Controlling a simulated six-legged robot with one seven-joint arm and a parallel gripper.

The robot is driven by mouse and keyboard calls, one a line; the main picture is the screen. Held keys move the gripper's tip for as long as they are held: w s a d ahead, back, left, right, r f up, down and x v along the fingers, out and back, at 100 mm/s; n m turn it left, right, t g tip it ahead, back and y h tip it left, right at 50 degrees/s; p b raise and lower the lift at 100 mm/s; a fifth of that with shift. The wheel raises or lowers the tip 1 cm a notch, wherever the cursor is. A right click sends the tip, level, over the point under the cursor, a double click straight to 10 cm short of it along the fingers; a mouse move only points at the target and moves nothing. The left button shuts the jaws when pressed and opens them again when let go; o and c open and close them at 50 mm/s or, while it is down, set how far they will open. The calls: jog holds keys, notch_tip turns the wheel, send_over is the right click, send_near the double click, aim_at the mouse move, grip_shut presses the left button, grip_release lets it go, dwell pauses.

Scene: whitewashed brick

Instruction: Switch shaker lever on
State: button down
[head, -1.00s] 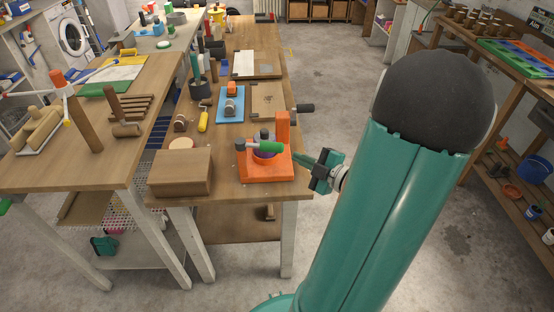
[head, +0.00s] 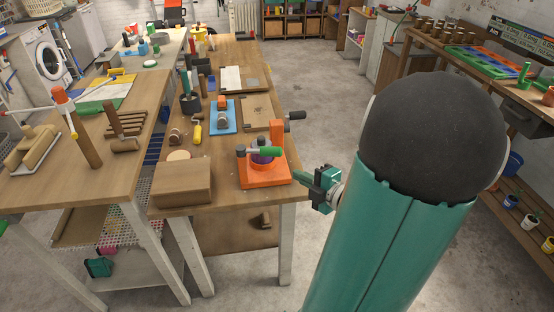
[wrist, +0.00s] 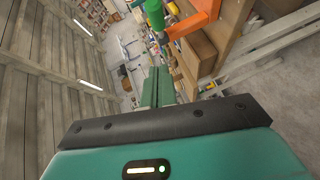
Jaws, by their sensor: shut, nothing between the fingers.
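The shaker stands at the near right corner of the middle bench in the head view. It has an orange base (head: 265,179), an orange post (head: 277,132) and a lever with a green grip (head: 271,152). The lever lies across above the base, its grip to the right. My gripper (head: 297,176) is to the right of the base, lower than the grip and apart from it. Its teal fingers are together and empty. In the wrist view the fingers (wrist: 157,78) point up the picture, with the green grip (wrist: 153,14) and orange post (wrist: 196,20) beyond the tips.
A wooden box (head: 182,184) stands left of the shaker. A dark crank handle (head: 294,115) juts over the bench's right edge behind it. A blue board (head: 223,120) lies farther back. The concrete floor right of the bench is clear.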

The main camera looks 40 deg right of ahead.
send_near(269, 153)
jog(key=w+a, duration=0.3)
jog(key=w+d, duration=0.2)
jog(key=shift+w+d+f, duration=0.25)
jog(key=shift+w+f, duration=0.15)
jog(key=shift+w+d, duration=0.1)
jog(key=shift+d, duration=0.15)
